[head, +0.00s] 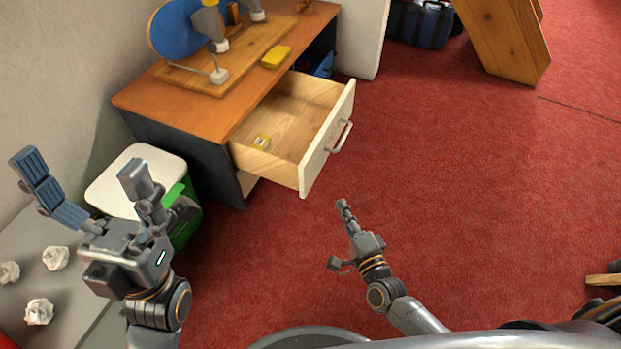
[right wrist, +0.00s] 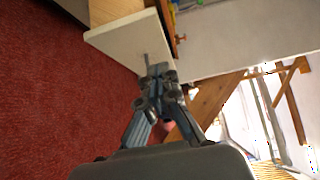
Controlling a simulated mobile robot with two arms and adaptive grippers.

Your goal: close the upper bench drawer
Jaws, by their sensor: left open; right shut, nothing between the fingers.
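The upper bench drawer (head: 320,140) is pulled out of the wooden bench (head: 215,112). Its cream front has a metal bar handle (head: 341,136). A small yellow item (head: 262,142) lies inside the drawer. My right gripper (head: 343,206) is shut and empty, in front of the drawer and lower in the head view, apart from the handle. In the right wrist view, the shut fingertips (right wrist: 157,70) overlap the drawer front (right wrist: 130,50) and partly cover the handle. My left gripper (head: 85,180) is open and empty at the left, over the grey surface and near the white-lidded bin.
A white-lidded green bin (head: 125,172) stands left of the bench. Crumpled paper balls (head: 40,311) lie on a grey surface (head: 75,285). The bench top holds a wooden board (head: 190,80) and a yellow block (head: 277,56). Red carpet (head: 440,180) is clear before the drawer.

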